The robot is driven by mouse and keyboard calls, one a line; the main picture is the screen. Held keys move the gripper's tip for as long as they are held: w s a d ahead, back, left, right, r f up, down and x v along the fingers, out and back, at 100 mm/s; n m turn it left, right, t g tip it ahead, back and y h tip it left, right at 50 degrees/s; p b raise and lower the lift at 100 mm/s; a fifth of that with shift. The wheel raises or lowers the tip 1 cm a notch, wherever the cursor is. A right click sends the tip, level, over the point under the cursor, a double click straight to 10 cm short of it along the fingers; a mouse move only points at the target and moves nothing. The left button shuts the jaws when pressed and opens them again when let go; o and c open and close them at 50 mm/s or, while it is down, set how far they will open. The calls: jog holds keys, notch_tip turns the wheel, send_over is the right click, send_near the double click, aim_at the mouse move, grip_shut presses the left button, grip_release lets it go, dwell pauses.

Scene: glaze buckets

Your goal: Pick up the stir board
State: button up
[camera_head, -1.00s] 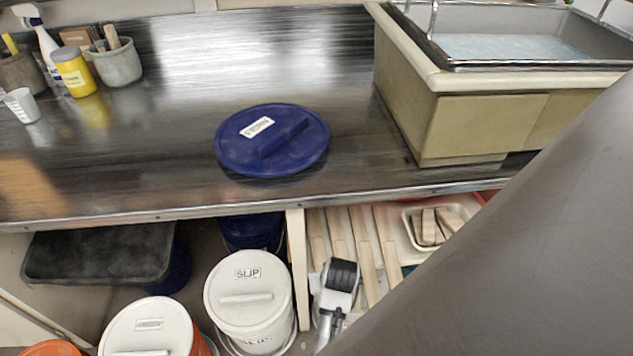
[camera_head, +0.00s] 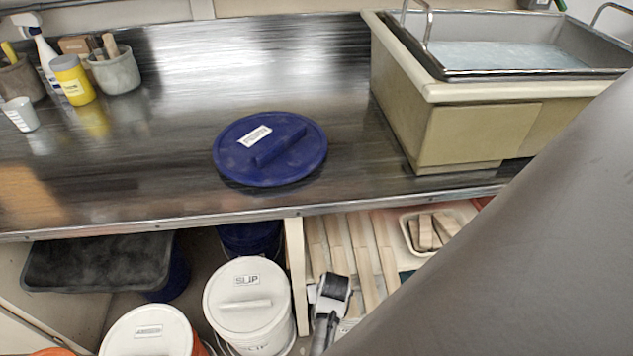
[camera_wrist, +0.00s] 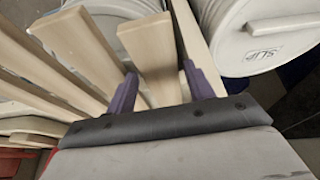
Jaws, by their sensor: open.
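Several long pale wooden boards (camera_head: 360,262) lie side by side under the counter; the pictures do not tell which one is named the stir board. My gripper (camera_head: 332,292) is over their near part, beside the white SLIP bucket. In the wrist view, my gripper (camera_wrist: 159,74) is open, with one purple finger on each side of a single wooden board (camera_wrist: 150,50). The board's near end runs toward the dark gripper body. I cannot tell whether the fingers touch it or how deep they reach.
The white SLIP bucket (camera_head: 248,305) stands close left of my gripper, past an upright panel (camera_head: 296,262). The counter's front edge (camera_head: 180,224) overhangs behind. A white tray (camera_head: 410,236) of wooden blocks lies right of the boards. A blue lid (camera_head: 268,165) rests on the counter.

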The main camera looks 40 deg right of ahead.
jog(key=c, duration=0.8)
jog(key=shift+c, duration=0.8)
jog(key=shift+r, duration=0.1)
